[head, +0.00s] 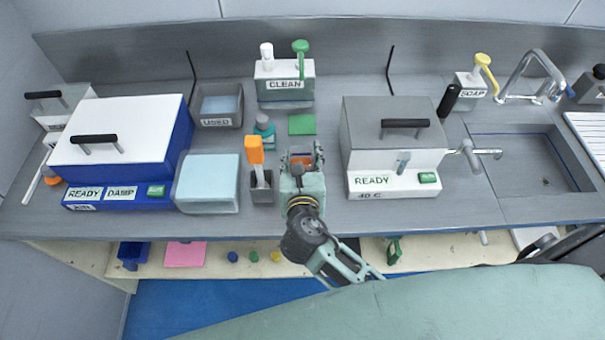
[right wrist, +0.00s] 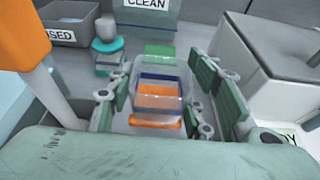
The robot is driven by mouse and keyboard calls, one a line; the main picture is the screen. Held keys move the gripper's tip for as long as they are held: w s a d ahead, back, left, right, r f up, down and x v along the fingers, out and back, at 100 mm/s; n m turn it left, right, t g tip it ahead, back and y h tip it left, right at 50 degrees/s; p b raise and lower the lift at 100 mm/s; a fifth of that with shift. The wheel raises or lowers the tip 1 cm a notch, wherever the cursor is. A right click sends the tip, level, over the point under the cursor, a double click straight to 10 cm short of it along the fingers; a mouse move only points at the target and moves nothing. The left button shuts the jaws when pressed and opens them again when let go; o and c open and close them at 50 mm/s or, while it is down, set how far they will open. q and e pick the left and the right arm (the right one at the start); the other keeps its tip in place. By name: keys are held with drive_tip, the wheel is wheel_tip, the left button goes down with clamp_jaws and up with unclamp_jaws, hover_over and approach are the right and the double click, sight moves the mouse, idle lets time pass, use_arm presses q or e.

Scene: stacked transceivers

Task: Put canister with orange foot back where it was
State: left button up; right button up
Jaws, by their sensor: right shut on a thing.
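The canister with the orange foot (right wrist: 158,98) shows in the right wrist view as a clear container with blue and orange in it and an orange edge at its near side. My right gripper (right wrist: 165,100) is shut around it, one finger on each side. In the head view my right gripper (head: 302,160) is at the middle of the counter's front part, and only a little orange and blue of the canister shows between its fingers. I cannot tell whether the canister touches the counter. My left gripper is not in view.
A green pad (head: 302,125) lies beyond the gripper, with a teal bottle (head: 265,133) to its left. An orange-handled tool (head: 255,152) stands in a grey holder (head: 262,190) close on the left. The READY 40 C machine (head: 393,145) is close on the right.

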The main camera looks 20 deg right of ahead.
drive_tip(key=shift+f, duration=0.8)
drive_tip(key=shift+w+f, duration=0.1)
drive_tip(key=shift+f, duration=2.2)
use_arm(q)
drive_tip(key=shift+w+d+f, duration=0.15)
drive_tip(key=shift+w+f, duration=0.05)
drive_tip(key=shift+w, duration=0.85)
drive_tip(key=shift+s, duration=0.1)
use_arm(e)
drive_tip(key=shift+f, duration=0.1)
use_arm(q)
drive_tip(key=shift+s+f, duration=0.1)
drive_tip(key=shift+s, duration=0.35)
use_arm(e)
drive_tip(key=o, duration=1.2)
